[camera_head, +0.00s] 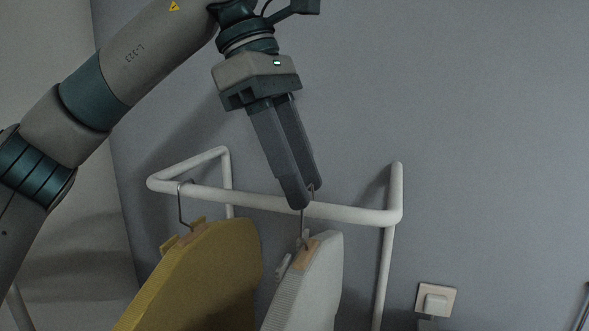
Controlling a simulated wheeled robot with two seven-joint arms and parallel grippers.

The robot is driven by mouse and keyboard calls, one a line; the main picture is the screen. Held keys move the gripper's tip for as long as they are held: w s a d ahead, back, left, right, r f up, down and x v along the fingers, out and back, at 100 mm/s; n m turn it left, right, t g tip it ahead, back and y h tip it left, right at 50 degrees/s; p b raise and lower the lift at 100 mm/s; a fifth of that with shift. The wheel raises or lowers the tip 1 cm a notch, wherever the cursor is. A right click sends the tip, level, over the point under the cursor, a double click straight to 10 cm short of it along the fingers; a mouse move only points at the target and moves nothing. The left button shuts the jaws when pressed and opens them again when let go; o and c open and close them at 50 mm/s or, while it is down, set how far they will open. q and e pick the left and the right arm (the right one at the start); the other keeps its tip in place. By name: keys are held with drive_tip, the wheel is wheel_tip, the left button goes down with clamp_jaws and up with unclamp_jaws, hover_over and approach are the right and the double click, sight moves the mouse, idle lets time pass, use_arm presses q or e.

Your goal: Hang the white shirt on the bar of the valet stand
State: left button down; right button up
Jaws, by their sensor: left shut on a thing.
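The white shirt (318,278) is on a hanger, below the right part of the white bar (258,202) of the valet stand. My left gripper (305,198) comes down from above and is shut on the hook (304,220) of the shirt's hanger, right at the bar. The fingertips cover the top of the hook, so I cannot tell whether it rests on the bar. The lower part of the shirt is cut off by the picture's bottom edge. My right gripper is not in view.
A yellow shirt (205,275) hangs from the bar by its hook, to the left of the white shirt. The bar is free between the two hooks and toward its right end. A grey wall with a switch (436,302) is behind.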

use_arm(q)
drive_tip(key=shift+w+d+r+p, duration=0.1)
drive_tip(key=shift+w+d+p, duration=0.25)
drive_tip(key=shift+w, duration=0.3)
drive_tip(key=shift+w+d+r+p, duration=0.15)
drive_tip(key=shift+w+p, duration=0.25)
drive_tip(key=shift+w, duration=0.25)
drive_tip(key=shift+w+f, duration=0.2)
drive_tip(key=shift+f, duration=0.2)
drive_tip(key=shift+f+b, duration=0.95)
drive_tip(key=shift+f, duration=0.25)
